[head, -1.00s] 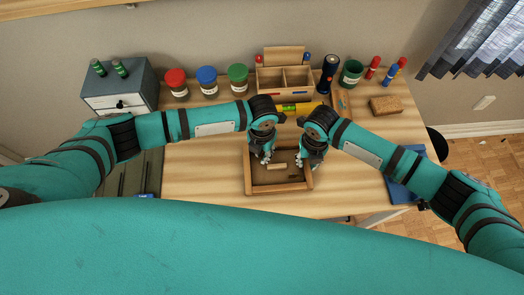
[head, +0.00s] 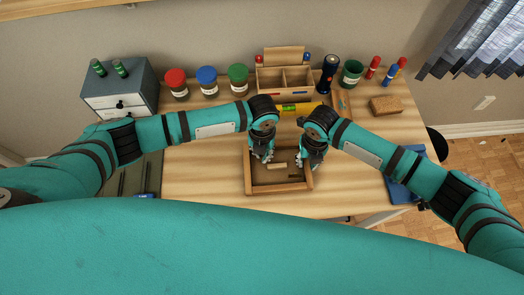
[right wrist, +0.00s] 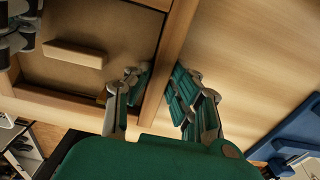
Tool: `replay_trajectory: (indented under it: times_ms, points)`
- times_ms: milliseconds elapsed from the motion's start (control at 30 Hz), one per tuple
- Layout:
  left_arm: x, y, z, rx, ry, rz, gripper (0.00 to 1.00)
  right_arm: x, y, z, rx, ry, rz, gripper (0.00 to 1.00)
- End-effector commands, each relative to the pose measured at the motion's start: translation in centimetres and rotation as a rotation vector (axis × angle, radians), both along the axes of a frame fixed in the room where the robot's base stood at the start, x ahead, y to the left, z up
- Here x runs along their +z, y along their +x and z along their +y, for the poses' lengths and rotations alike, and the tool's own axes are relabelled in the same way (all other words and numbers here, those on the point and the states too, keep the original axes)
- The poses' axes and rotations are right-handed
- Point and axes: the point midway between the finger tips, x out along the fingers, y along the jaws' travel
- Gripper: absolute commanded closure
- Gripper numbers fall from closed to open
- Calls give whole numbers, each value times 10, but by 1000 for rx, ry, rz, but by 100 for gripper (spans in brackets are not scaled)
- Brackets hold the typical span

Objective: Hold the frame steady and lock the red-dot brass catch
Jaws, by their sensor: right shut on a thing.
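The wooden frame (head: 280,188) lies on the desk with its brown back panel up and a small wooden bar (head: 277,166) across the panel's middle. In the right wrist view, my right gripper (right wrist: 160,80) straddles the frame's side rail (right wrist: 176,42) and is shut on it. In the head view, my right gripper (head: 311,161) is at the frame's right side. My left gripper (head: 262,157) is at the left side, its fingers too small to read. A small yellowish bit (right wrist: 103,97) shows beside my right fingers, possibly a catch; no red dot can be made out.
Behind the frame are a yellow level (head: 297,108) and a wooden organizer (head: 285,80). Jars with red, blue and green (head: 238,76) lids stand back left. A sponge (head: 385,105) and a blue item (head: 402,190) lie right. The desk in front is clear.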

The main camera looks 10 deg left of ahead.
Motion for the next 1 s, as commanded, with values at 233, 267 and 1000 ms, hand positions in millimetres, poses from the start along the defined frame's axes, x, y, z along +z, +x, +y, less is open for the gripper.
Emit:
replay_trajectory:
  times_ms: [233,267,1000]
  points:
    - [0,-1,0,158,1,1,100,0,0,0,0,1,-1,100]
    - [0,-1,0,173,0,1,100,0,0,0,0,1,-1,100]
    - [0,-1,0,275,0,1,100,0,0,0,0,1,-1,100]
